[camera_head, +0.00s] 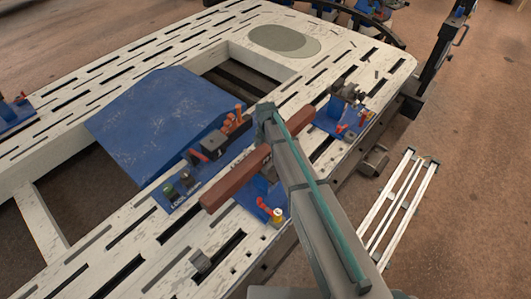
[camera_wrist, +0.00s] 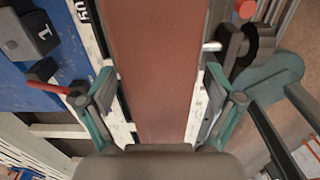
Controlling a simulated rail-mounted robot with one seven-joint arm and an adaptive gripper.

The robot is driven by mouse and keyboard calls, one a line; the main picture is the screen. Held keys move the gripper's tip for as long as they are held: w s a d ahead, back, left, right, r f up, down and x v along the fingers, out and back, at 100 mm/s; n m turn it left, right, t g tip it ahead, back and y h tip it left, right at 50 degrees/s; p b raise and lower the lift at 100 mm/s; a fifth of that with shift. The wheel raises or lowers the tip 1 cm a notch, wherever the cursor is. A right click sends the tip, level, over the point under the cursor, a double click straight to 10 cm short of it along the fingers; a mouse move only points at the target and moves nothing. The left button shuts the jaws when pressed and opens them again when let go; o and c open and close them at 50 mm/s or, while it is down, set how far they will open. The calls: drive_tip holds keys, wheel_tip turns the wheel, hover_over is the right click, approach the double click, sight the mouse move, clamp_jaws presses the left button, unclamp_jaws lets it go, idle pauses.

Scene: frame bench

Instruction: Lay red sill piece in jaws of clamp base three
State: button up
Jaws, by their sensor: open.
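The red sill piece (camera_head: 232,184) is a long red-brown bar lying diagonally over the near side of the white bench frame. My arm covers its middle in the head view. In the wrist view the sill piece (camera_wrist: 155,70) runs lengthwise between the two fingers of my gripper (camera_wrist: 158,82), which is open with a finger on either side. Blue clamp bases sit near the bar: one (camera_head: 262,198) under its near part with a red handle, and another (camera_head: 330,118) beyond its far end. I cannot read which is three, nor tell whether the bar rests in any jaws.
A blue panel (camera_head: 155,125) lies across the frame opening. A black block marked 1 (camera_wrist: 25,35) and a red lever (camera_wrist: 47,82) stand left of the bar. The slotted white frame (camera_head: 120,262) has bare room at lower left. A white rack (camera_head: 398,205) stands on the floor at right.

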wheel_tip(320, 180, up, 10)
drive_tip(key=shift+d, duration=0.1)
drive_tip(key=s+d+f+m, duration=0.4)
drive_tip(key=s+d+m, duration=0.65)
drive_tip(key=m, duration=0.35)
drive_tip(key=s+d+f+m, duration=0.4)
drive_tip(key=s+d+m, duration=0.6)
drive_tip(key=s+m, duration=0.3)
drive_tip(key=s+f+g, duration=0.2)
drive_tip(key=s+f, duration=0.4)
drive_tip(key=s, duration=0.3)
drive_tip(key=s+f+m+g, duration=0.1)
drive_tip(key=s+f+g, duration=0.1)
drive_tip(key=s+f, duration=0.4)
drive_tip(key=s+f+g, duration=0.2)
drive_tip(key=s+f, duration=0.5)
drive_tip(key=s, duration=0.6)
drive_tip(key=shift+s+d+g, duration=0.2)
drive_tip(key=shift+s+g, duration=0.1)
